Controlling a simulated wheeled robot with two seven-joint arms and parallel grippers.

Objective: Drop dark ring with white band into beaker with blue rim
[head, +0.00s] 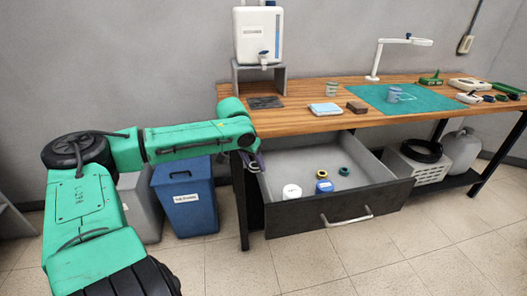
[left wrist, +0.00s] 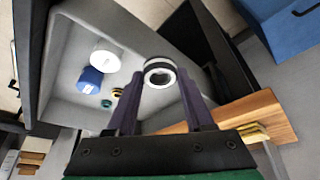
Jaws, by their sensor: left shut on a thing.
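My left gripper (head: 257,162) is over the left end of the open drawer, just below the table's edge. In the left wrist view it is shut on the dark ring with a white band (left wrist: 158,65), which sits between the two purple-grey fingertips. The ring is too small and too covered by the gripper to make out in the head view. A bluish glass beaker (head: 395,94) stands upright on the green mat; it looks like the one with the blue rim, though the rim is too small to be sure. My right gripper is not in view.
The open drawer (head: 375,205) holds a white jar (head: 292,191), a blue-labelled jar (head: 325,187) and small yellow and green rings. A second beaker (head: 332,89), a pale blue pad (head: 325,109) and a lamp (head: 376,60) stand on the wooden table (head: 295,120). A blue bin (head: 187,200) stands at left.

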